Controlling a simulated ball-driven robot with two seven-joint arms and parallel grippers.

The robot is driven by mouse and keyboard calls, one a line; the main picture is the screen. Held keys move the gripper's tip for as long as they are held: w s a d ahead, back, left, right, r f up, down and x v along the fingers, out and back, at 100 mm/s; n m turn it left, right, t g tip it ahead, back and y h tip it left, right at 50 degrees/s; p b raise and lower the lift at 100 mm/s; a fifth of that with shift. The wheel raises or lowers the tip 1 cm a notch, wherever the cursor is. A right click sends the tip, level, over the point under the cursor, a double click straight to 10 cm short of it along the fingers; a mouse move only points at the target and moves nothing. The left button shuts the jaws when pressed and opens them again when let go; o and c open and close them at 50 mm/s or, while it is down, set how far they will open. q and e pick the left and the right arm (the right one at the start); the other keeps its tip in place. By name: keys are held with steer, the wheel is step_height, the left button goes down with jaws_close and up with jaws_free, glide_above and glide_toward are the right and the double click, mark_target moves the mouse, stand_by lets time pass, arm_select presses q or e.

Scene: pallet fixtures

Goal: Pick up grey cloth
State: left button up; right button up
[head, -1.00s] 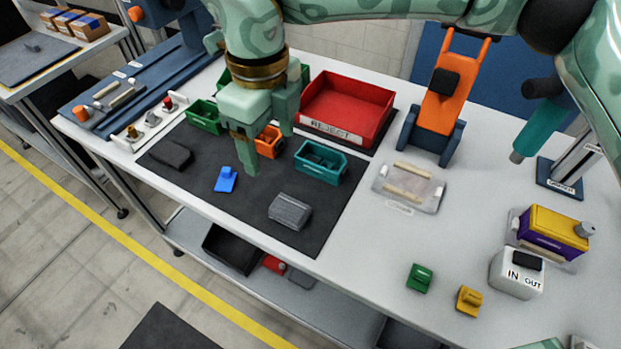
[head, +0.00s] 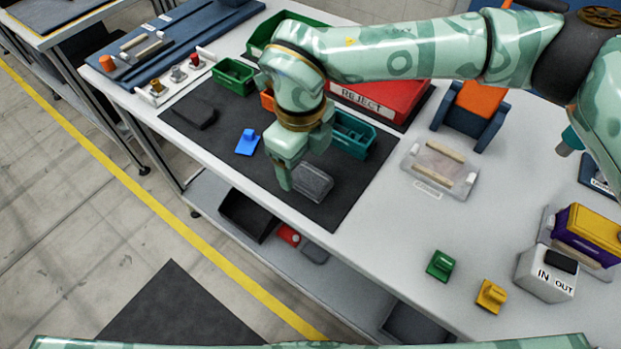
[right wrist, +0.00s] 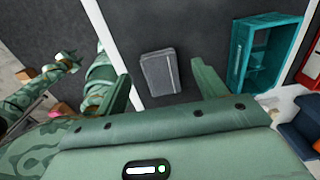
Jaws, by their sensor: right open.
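The grey cloth (head: 314,184) is a folded bundle lying on the dark mat (head: 225,175), near its front right edge. In the right wrist view the cloth (right wrist: 159,72) shows a pale stripe and lies in line with the gap between my fingers. My right gripper (head: 303,172) is open and empty, just above and slightly behind the cloth, partly covering it in the head view. In the right wrist view its two fingers (right wrist: 160,80) stand wide apart, one on each side of the cloth, apparently not touching it. My left gripper is not in clear view.
A teal bin (head: 353,137) stands close behind the cloth, with a red reject bin (head: 375,98) beyond. A blue piece (head: 247,142) and a dark bundle (head: 195,111) lie left on the mat. A clear tray (head: 440,168) sits to the right.

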step_height(320, 180, down, 3)
steer(key=shift+r, duration=0.1)
steer(key=c, duration=1.1)
steer(key=r, duration=0.2)
steer(key=r+p, duration=0.1)
steer(key=r, duration=0.1)
steer(key=shift+s+a, duration=0.1)
steer(key=shift+s, duration=0.15)
steer(key=s+a+r, duration=0.1)
steer(key=s+r, duration=0.2)
steer(key=s, duration=0.1)
steer(key=s+a+r+p, duration=0.1)
steer(key=s+r, duration=0.2)
steer(key=s, duration=0.1)
steer(key=s+a+r, duration=0.1)
steer(key=s+r, duration=0.2)
steer(key=s, duration=0.2)
steer(key=shift+s+p, duration=0.1)
steer(key=shift+p, duration=0.3)
steer(key=shift+o, duration=0.6)
